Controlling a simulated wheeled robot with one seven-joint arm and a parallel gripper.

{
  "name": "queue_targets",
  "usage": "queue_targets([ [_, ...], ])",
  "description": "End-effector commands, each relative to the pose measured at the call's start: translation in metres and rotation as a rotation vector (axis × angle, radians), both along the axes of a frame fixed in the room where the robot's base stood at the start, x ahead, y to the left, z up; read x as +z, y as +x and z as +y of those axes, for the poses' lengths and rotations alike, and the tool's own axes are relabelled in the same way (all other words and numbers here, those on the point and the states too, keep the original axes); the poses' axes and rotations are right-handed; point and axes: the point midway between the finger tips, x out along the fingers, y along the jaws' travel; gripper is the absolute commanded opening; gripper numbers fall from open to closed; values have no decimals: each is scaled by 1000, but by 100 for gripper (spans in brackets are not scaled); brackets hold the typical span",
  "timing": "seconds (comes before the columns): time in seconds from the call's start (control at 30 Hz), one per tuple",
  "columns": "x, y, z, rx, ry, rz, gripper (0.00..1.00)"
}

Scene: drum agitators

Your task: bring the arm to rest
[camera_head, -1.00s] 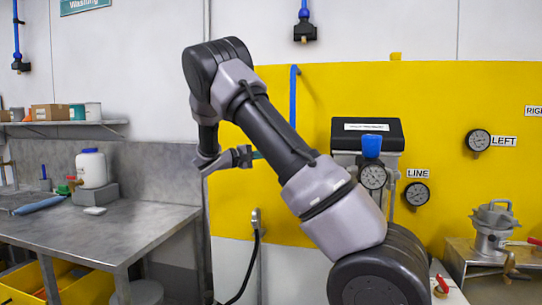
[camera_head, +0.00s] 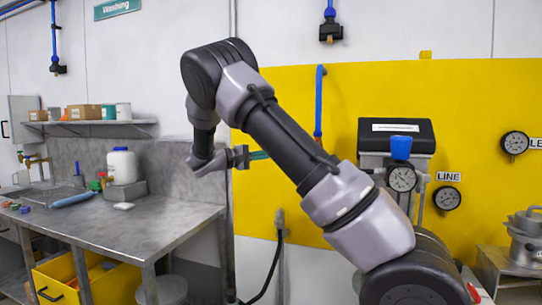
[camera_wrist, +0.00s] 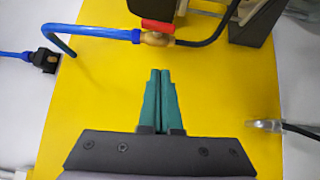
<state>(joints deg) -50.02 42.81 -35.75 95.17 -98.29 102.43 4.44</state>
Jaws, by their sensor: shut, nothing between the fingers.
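My arm is raised and bent in the head view, its forearm reaching up and to the left in front of the yellow wall panel (camera_head: 290,92). My gripper (camera_head: 262,155) points right, toward the panel, at mid height. In the wrist view my gripper (camera_wrist: 161,78) shows two green fingers pressed together with nothing between them. The fingertips lie just below a brass valve with a red handle (camera_wrist: 158,26) in that picture, and I cannot tell the distance between them.
A steel sink bench (camera_head: 120,230) stands at the left, with a white jug (camera_head: 121,167) on it. Gauges (camera_head: 401,178) and a black-topped unit (camera_head: 396,133) are at the right. A blue pipe (camera_wrist: 95,33) leads to the valve. A black hose (camera_head: 272,268) hangs below my arm.

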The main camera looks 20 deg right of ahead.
Motion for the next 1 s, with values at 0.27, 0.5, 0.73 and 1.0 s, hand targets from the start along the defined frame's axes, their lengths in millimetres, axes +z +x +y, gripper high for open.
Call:
queue_targets([
  [0.27,-3,-24,-39,-72,172,34,0],
  [0.5,-18,-104,-95,-194,665,73,0],
  [0.73,-16,-182,-95,-216,1118,2,0],
  [1.0,10,-262,-60,-139,1552,-204,0],
])
